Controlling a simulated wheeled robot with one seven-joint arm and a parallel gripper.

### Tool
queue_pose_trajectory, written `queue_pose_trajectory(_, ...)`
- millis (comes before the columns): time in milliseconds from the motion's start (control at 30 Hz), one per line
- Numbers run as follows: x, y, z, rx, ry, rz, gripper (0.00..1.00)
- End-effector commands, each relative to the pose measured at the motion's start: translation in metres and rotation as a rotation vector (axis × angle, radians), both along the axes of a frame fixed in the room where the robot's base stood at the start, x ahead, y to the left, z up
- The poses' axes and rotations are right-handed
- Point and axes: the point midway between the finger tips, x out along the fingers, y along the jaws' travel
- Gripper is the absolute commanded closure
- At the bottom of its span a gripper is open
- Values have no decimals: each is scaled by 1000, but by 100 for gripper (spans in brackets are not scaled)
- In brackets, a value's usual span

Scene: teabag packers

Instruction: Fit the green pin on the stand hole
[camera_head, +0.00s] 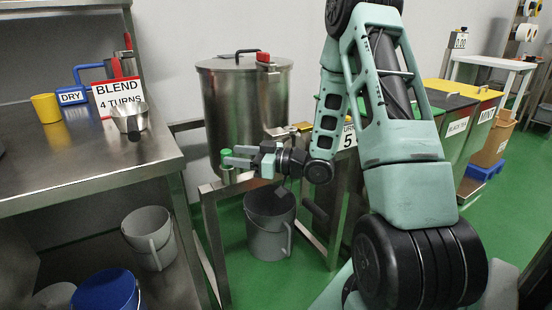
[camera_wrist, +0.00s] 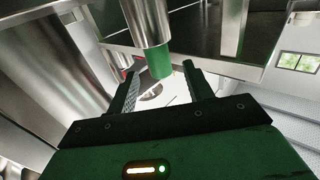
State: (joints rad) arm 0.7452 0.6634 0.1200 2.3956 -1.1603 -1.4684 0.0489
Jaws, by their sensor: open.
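The green pin is a metal cylinder with a green end (camera_head: 226,153). In the head view it appears upright at the left end of the metal stand (camera_head: 209,190), green end up. In the wrist view the green end (camera_wrist: 159,63) lies just ahead of my fingertips, roughly between them. My gripper (camera_head: 233,157) is level, points left and is open with the pin at its fingertips. In the wrist view my gripper (camera_wrist: 163,78) shows its two dark fingers apart with nothing clamped. I cannot make out the stand hole or whether the pin sits in it.
A large steel drum (camera_head: 240,105) stands behind my gripper. Grey buckets (camera_head: 269,222) and a blue bucket (camera_head: 106,291) are below.

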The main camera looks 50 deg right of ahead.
Motion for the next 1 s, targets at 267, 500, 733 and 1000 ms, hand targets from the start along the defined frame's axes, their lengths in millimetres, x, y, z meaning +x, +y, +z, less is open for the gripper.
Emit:
queue_pose_trajectory(267, -58, -33, 1, 2, 1, -5, 49)
queue_pose_trajectory(500, -93, -52, 1, 0, 0, -2, 49)
queue_pose_trajectory(733, -105, -57, 0, 2, -1, 1, 49)
queue_pose_trajectory(1000, -105, -57, 0, 0, -1, 1, 49)
